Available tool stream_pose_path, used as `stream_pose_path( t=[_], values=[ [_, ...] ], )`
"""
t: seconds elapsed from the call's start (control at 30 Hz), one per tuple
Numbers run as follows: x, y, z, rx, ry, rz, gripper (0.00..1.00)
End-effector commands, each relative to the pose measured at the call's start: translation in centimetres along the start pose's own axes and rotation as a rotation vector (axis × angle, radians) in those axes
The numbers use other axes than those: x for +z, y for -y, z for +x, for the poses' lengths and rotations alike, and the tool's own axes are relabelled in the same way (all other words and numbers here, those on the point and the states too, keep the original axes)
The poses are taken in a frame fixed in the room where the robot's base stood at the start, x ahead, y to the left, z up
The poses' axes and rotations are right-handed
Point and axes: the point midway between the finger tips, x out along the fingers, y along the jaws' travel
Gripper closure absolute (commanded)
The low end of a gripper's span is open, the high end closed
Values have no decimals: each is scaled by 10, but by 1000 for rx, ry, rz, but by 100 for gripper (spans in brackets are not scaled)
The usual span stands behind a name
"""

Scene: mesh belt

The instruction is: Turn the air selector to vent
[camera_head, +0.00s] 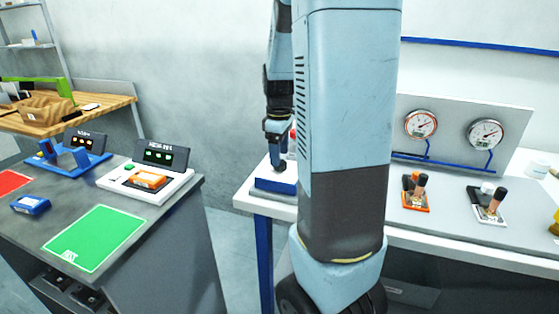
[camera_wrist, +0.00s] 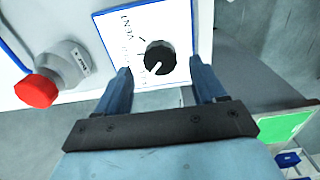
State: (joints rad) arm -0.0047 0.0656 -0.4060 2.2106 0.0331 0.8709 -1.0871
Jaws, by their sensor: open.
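The air selector is a black round knob (camera_wrist: 161,56) on a white panel (camera_wrist: 113,22) with blue edging, in the wrist view. Its white pointer aims down-left, away from the printed word VENT near the panel's upper left. Other lettering beside the knob is too small to read. My gripper (camera_wrist: 160,66) is open, its two fingers on either side of the knob in the picture; I cannot tell whether they touch it. In the head view my gripper (camera_head: 277,163) points down over the blue-edged box (camera_head: 275,184) at the bench's left end; the knob is not discernible there.
A red button (camera_wrist: 36,91) on a grey housing sits left of the panel in the wrist view. Two gauges (camera_head: 421,124) and two small valve units (camera_head: 416,191) stand farther right on the bench. A dark table (camera_head: 170,228) with a green mat (camera_head: 95,238) stands left, across a gap.

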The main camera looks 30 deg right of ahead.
Motion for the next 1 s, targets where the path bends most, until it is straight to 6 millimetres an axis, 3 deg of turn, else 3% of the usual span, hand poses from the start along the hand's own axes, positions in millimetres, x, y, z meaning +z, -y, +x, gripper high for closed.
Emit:
stream_pose_path(
  t=[0.23, 0.63, 1.0],
  values=[
    [0, 0, 26, -1, 0, 0, 30],
    [1, 0, 31, 0, 0, 2, 31],
    [0, 0, 31, 0, -1, 2, 67]
  ],
)
